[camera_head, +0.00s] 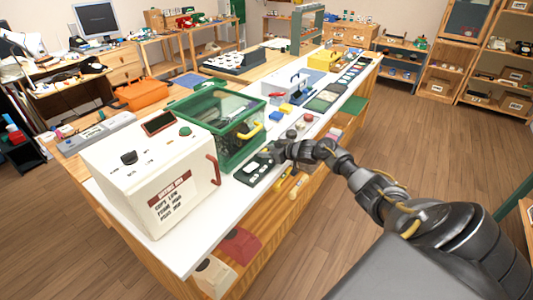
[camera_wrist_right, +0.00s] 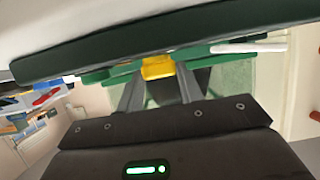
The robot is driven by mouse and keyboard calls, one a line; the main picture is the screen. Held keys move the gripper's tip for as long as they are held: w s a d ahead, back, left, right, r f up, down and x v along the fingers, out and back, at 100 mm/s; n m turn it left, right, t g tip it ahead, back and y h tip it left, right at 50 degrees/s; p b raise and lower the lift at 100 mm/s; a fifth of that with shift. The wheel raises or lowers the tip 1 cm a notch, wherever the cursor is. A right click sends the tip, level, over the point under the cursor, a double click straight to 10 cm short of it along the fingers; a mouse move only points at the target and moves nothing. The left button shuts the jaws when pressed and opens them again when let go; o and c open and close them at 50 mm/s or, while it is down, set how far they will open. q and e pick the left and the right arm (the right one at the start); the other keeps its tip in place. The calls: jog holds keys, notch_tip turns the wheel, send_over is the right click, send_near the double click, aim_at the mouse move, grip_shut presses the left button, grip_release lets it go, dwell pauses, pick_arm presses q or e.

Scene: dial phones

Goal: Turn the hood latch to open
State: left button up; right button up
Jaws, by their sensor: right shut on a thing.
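The hood (camera_head: 209,107) is a clear box with a green frame, standing on the white-topped bench beside the white machine. A yellow handle (camera_head: 250,131) is on its front side. My right gripper (camera_head: 270,151) is at the hood's lower front edge. In the right wrist view, its two fingers (camera_wrist_right: 157,88) point at the green frame (camera_wrist_right: 110,50) and are shut on a small yellow piece, the latch (camera_wrist_right: 157,67). My left gripper is not in view.
A white machine (camera_head: 150,180) with a red handle stands at the left front. A dark green tray (camera_head: 253,170) lies under my right gripper. Small coloured buttons (camera_head: 298,122) and a white box (camera_head: 286,82) are further along the bench. Open floor lies to the right.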

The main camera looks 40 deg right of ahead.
jog(key=o, duration=1)
jog(key=shift+s, duration=0.1)
jog(key=shift+v, duration=5.35)
